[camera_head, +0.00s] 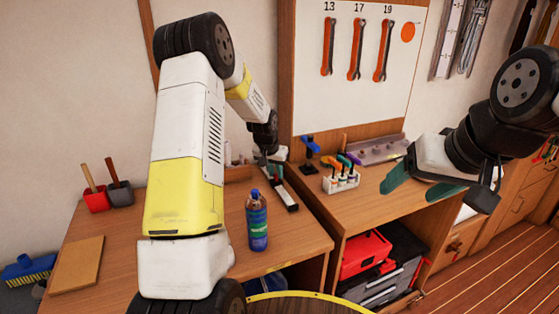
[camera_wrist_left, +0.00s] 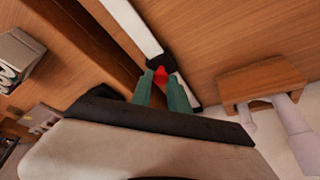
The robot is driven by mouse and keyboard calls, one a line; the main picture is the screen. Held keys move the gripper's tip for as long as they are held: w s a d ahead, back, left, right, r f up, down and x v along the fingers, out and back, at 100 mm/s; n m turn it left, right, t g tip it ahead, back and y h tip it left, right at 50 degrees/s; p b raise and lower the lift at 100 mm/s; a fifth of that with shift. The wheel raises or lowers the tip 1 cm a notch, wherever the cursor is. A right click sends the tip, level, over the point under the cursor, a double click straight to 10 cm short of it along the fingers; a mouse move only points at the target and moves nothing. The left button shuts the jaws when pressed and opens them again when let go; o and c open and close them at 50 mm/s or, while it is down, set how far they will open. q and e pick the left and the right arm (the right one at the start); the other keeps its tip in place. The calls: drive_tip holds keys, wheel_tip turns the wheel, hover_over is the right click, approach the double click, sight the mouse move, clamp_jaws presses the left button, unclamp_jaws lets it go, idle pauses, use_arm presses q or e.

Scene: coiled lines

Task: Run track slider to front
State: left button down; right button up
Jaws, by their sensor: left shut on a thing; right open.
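The track (camera_head: 284,193) is a narrow pale and dark rail lying on the wooden bench, running from the wall side toward the front. In the left wrist view the white track (camera_wrist_left: 135,24) carries a dark slider (camera_wrist_left: 161,62) with a red knob (camera_wrist_left: 160,75). My left gripper (camera_head: 273,170) is over the track. In the left wrist view its green fingertips (camera_wrist_left: 161,84) are shut on the red knob, one on each side. In the head view the slider is mostly hidden by the gripper.
A blue bottle (camera_head: 257,222) stands left of the track's front end. A white rack with coloured-handled tools (camera_head: 342,180) and a blue clamp-like tool (camera_head: 310,153) are on the right. A wooden board (camera_head: 77,265) and red cup (camera_head: 96,200) are at left.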

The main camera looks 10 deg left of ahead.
use_arm(q)
drive_tip(key=s+d, duration=0.2)
drive_tip(key=s, duration=0.1)
drive_tip(key=s+d, duration=0.2)
drive_tip(key=s, duration=0.1)
drive_tip(key=s+d, duration=0.2)
drive_tip(key=s, duration=0.1)
drive_tip(key=shift+s, duration=0.1)
drive_tip(key=c, duration=1.3)
unclamp_jaws()
drive_tip(key=shift+o, duration=0.2)
drive_tip(key=v, duration=0.7)
drive_tip(key=shift+r, duration=0.4)
drive_tip(key=s+a+r+n, duration=0.1)
drive_tip(key=s+a+r, duration=0.1)
drive_tip(key=s+r, duration=1.05)
drive_tip(key=s+r+t+h, duration=0.1)
drive_tip(key=s+r, duration=0.3)
drive_tip(key=s, duration=0.9)
drive_tip(key=shift+r+n+t, duration=0.2)
drive_tip(key=shift+n+t, duration=0.1)
